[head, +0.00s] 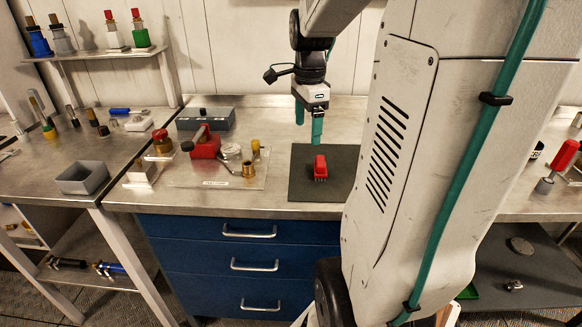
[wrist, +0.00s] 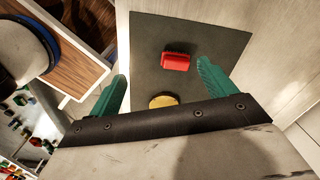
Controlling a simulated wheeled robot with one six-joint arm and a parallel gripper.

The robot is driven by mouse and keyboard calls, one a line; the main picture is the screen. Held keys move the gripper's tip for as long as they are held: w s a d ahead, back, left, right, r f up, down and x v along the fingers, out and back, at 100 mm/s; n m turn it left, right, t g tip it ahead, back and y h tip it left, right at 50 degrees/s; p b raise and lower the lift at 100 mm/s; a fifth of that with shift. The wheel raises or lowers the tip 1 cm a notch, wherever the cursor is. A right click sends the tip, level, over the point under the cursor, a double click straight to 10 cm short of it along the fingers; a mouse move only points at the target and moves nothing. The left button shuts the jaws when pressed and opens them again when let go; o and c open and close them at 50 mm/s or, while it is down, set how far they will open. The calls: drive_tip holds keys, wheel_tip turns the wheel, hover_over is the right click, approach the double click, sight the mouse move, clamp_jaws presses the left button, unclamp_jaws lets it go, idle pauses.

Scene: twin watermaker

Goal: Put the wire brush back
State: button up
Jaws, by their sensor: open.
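The wire brush, as I take it, is a small red block (head: 320,168) with dark bristles beneath, lying on a dark grey mat (head: 299,190) on the steel bench. It also shows as a red block in the wrist view (wrist: 175,61), on the mat (wrist: 222,40). My gripper (head: 309,128) hangs above the back of the mat, with teal fingers apart and nothing between them. In the wrist view my gripper (wrist: 162,78) spreads to either side of the brush, which lies beyond the fingertips. I see no contact with the brush.
A yellow disc (wrist: 163,101) shows between my fingers in the wrist view, partly hidden by the gripper's bar. Left of the mat are a clear board (head: 217,184) with red and brass fittings and a grey-blue box (head: 205,119). A grey open tray (head: 83,178) stands further left.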

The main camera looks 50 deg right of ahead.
drive_tip(key=s+a+n, duration=0.6)
drive_tip(key=a+n, duration=0.5)
drive_tip(key=a, duration=0.1)
drive_tip(key=s+a+r+n+t, duration=0.1)
drive_tip(key=s+a+n, duration=0.6)
drive_tip(key=a+n, duration=0.5)
drive_tip(key=shift+n, duration=0.3)
drive_tip(key=shift+a, duration=0.1)
